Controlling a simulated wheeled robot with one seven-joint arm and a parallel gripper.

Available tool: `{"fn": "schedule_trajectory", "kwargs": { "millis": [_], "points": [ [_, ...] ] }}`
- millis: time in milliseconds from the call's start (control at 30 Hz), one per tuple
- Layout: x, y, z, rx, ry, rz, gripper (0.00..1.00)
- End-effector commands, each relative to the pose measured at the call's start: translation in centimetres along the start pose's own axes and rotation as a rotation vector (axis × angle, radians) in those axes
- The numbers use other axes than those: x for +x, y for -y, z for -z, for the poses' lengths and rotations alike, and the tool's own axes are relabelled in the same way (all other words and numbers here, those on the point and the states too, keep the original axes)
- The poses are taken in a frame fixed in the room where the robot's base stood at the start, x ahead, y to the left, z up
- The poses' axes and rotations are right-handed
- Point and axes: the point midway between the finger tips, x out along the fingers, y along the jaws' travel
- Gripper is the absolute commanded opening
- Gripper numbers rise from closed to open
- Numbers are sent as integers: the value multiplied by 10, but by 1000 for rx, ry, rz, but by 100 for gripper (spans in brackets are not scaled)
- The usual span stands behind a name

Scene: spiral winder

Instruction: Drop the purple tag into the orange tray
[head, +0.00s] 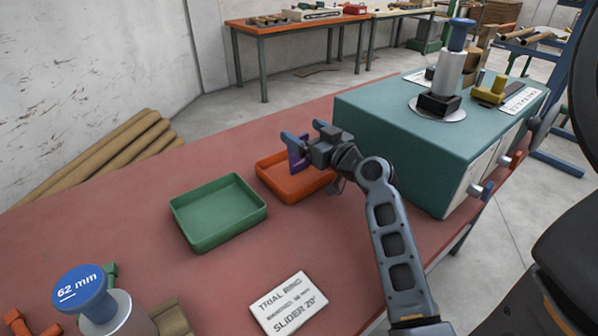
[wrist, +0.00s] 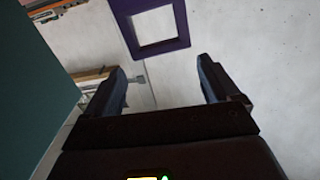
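The purple tag (head: 297,156) is in the air in front of the orange tray's far left part. In the wrist view the tag (wrist: 182,22) is a square frame with a square hole, past my fingertips and touching neither finger. My gripper (head: 303,133) is above the orange tray (head: 312,187). In the wrist view my gripper (wrist: 163,70) has its two fingers wide apart with nothing between them. The near part of the tray shows, but my gripper and the tag cover part of its far side.
A green tray (head: 215,212) stands left of the orange one. A teal machine (head: 410,140) stands to the right of my gripper. A white label card (head: 290,303) and a blue-topped 62 mm piece (head: 80,287) are nearer. The red table between them is mostly clear.

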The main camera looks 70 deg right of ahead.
Motion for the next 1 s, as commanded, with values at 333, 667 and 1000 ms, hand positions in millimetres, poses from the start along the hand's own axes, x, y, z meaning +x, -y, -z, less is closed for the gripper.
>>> {"fn": "schedule_trajectory", "kwargs": {
  "millis": [333, 667, 1000],
  "points": [
    [-3, 0, -1, 0, 0, 0, 94],
    [-51, 1, -3, 0, 2, 0, 94],
    [-78, 0, 0, 0, 0, 1, 94]
  ]
}}
